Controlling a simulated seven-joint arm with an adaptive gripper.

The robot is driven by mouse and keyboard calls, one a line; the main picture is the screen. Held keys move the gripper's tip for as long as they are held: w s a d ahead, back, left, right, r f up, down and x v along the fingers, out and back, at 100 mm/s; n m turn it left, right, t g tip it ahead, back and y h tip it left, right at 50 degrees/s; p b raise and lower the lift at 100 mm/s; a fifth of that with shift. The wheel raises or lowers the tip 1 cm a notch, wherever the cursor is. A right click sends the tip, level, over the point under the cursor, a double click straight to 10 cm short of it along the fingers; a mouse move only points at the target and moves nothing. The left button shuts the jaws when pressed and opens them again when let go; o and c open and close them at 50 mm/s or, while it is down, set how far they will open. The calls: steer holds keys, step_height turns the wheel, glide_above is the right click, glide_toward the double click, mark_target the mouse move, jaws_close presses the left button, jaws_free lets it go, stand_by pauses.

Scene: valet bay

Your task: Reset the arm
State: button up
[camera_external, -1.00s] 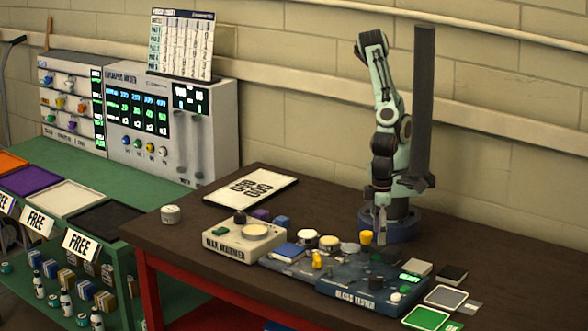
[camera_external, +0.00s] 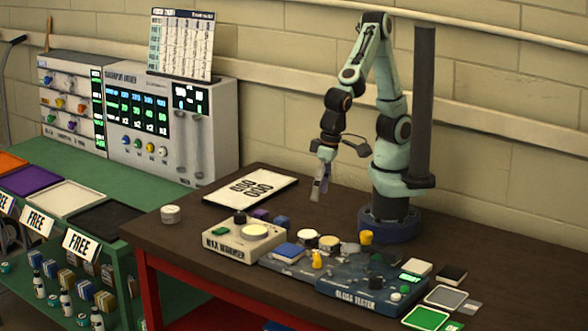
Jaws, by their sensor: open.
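My gripper (camera_external: 319,190) hangs in the air above the back part of the brown table (camera_external: 160,238), pointing down. It is open and I see nothing between its fingers. It is behind and above the round pads and the blue tester, and to the right of the white printed card. My arm is bent at the elbow, with the forearm reaching left and down from its base.
A wax warmer (camera_external: 235,243), a gloss tester (camera_external: 350,291), a yellow item (camera_external: 317,260) and several small pads crowd the table's front. A dark post (camera_external: 424,100) stands beside my arm. The white card (camera_external: 250,188) lies flat at the back left. A green bench (camera_external: 130,178) is at left.

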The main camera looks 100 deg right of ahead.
steer(key=w+d+r+m+t+h, duration=0.1)
steer(key=d+r, duration=0.2)
steer(key=d, duration=0.7)
steer(key=d+r+m, duration=0.2)
steer(key=d+r, duration=0.1)
steer(key=d, duration=0.7)
steer(key=s+d+f+n+g, duration=0.1)
steer(key=s+d+f+n, duration=0.1)
steer(key=s+n, duration=0.2)
steer(key=s+d+f+n+g+y, duration=0.1)
steer(key=s+d+f+n+g, duration=0.1)
steer(key=s+n, duration=0.3)
steer(key=s+d, duration=0.1)
steer(key=s, duration=0.2)
steer(key=shift+s+n+g, duration=0.25)
steer(key=shift+n+g, duration=0.05)
steer(key=shift+d, duration=0.1)
